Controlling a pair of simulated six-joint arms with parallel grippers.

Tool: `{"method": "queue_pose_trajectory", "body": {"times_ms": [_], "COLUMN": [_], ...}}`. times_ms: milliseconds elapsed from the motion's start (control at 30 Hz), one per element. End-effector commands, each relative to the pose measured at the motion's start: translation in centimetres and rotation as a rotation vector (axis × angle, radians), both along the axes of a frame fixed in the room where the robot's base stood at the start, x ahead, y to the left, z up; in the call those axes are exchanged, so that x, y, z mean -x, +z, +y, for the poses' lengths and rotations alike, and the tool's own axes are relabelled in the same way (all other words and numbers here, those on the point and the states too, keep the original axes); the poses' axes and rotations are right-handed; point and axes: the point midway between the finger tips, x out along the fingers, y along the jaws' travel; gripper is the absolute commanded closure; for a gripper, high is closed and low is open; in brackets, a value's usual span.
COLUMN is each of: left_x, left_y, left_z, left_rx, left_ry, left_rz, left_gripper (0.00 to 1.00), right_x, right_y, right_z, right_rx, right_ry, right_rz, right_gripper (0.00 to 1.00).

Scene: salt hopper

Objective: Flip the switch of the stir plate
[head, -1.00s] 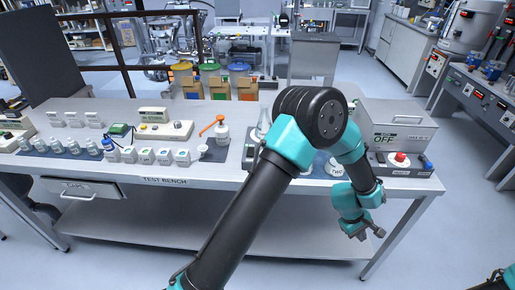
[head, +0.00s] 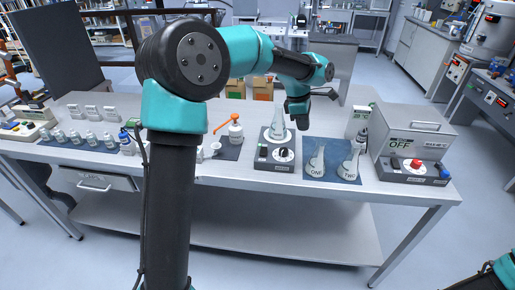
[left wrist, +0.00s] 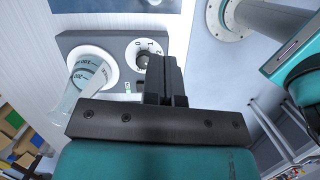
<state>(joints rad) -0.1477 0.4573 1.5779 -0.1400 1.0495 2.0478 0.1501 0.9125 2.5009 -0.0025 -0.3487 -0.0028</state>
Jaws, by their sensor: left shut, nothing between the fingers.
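The stir plate (head: 275,164) is a grey box on the bench with a white round top and a numbered dial (head: 283,154) on its front. A clear flask (head: 278,130) stands on it. In the left wrist view the stir plate (left wrist: 75,42) shows its dial (left wrist: 146,60), the flask (left wrist: 80,90) and a small green-and-white part (left wrist: 128,87), perhaps the switch. My left gripper (head: 301,124) is shut and empty, above the plate's right side. In the left wrist view its fingers (left wrist: 166,62) overlap the dial's edge; contact cannot be told. My right gripper is out of view.
Flasks ONE (head: 316,165) and TWO (head: 349,167) stand on a blue mat (head: 333,150) to the right. A grey box reading OFF (head: 415,145) with a red button stands further right.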

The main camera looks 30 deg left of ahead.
Motion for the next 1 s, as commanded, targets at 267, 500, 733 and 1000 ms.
{"method": "queue_pose_trajectory", "body": {"times_ms": [267,500,733,1000], "left_x": [3.5,4.0,4.0,4.0], "left_y": [1.3,1.5,1.4,-0.8], "left_z": [10.8,12.0,11.9,11.9], "left_rx": [-0.207,-0.235,-0.233,-0.233], "left_ry": [0.127,0.141,0.139,0.138], "left_rz": [0.086,0.097,0.096,0.098], "left_gripper": [1.00,1.00,1.00,1.00], "right_x": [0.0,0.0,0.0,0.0], "right_y": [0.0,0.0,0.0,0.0], "right_z": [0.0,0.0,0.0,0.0], "right_rx": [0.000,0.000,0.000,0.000], "right_ry": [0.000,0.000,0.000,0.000], "right_rz": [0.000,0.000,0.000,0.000], "right_gripper": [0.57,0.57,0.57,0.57]}}
